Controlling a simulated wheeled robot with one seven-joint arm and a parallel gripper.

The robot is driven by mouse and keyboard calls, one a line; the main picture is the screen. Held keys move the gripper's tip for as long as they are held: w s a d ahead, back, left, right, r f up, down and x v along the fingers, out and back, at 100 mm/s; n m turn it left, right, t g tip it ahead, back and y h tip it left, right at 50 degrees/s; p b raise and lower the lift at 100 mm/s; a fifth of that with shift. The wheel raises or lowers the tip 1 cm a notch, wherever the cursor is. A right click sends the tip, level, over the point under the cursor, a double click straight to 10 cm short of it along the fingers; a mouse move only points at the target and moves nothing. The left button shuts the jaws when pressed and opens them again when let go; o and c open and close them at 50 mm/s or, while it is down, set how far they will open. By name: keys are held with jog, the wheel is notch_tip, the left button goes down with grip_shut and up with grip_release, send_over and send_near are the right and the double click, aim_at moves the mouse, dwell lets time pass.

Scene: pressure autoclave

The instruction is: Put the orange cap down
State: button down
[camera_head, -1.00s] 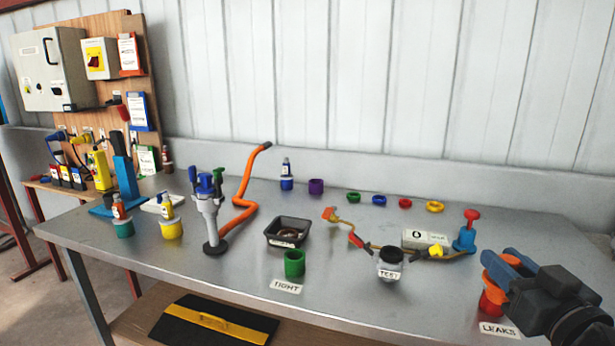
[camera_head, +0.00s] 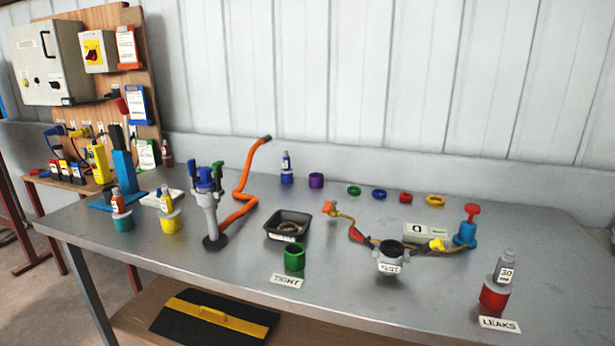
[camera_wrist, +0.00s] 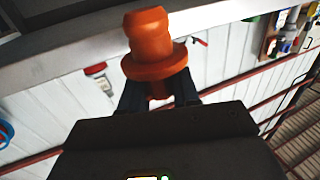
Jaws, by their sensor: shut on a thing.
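The orange cap (camera_wrist: 152,45) is in the wrist view, a stepped round piece with a wide flange. My gripper (camera_wrist: 159,92) is shut on it, with a dark finger on each side below the flange. The cap is held in the air, clear of any surface that I can see touching it. Neither my gripper nor the cap shows in the head view.
A metal workbench (camera_head: 345,300) carries a grey TEST pot (camera_head: 391,257), a green cup (camera_head: 294,257) by the TIGHT label, a black tray (camera_head: 272,231) and a grey bottle in a red holder (camera_head: 493,296) by the LEAKS label. Bare bench lies between TIGHT and LEAKS.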

jog(key=s+a+f, duration=0.1)
jog(key=f, duration=0.5)
jog(key=s+a+f, duration=0.2)
jog(key=f, duration=0.5)
jog(key=shift+s+h, duration=0.15)
jog(key=shift+h, duration=0.15)
jog(key=shift+a, duration=0.1)
dwell(0.3)
